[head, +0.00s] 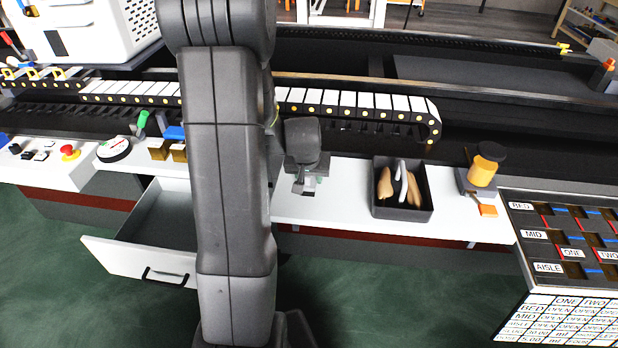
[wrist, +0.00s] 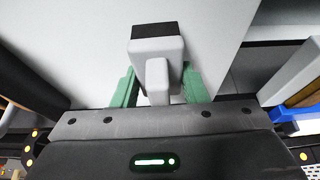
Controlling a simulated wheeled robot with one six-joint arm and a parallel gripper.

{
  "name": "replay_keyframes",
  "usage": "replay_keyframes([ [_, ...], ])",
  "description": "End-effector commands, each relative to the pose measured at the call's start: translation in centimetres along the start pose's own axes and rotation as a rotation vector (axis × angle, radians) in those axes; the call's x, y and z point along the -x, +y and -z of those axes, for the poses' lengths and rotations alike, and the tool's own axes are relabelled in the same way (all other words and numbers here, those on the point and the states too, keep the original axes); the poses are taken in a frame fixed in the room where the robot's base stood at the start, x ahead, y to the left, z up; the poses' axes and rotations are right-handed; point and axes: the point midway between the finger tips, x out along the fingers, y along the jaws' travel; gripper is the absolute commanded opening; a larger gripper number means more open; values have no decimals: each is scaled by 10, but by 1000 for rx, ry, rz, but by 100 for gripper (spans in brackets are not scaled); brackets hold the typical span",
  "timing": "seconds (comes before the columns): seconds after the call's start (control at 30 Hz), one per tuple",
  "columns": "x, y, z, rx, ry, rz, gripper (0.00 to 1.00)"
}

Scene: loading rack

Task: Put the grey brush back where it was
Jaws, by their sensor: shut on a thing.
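My gripper (head: 308,184) is over the white counter (head: 325,215), left of the dark bin. In the wrist view its green fingers (wrist: 157,90) are shut on the grey brush (wrist: 157,74), which has a light grey handle and a wider head with a dark band. In the head view only a small grey piece shows between the fingers, and most of the brush is hidden by my gripper. I cannot tell whether the brush touches the counter.
A dark bin (head: 403,213) holds tan pieces and a pale one. An open drawer (head: 140,262) juts out at the left. A slatted conveyor (head: 345,103) runs behind. Bare counter lies between gripper and bin.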

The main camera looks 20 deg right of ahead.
Motion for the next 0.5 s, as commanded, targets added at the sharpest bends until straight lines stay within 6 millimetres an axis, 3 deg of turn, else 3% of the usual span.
replay_keyframes([
  [0.47, -10, 0, -4, 0, 2, 0, 18],
  [0.5, -9, 0, -4, 0, 2, 0, 46],
])
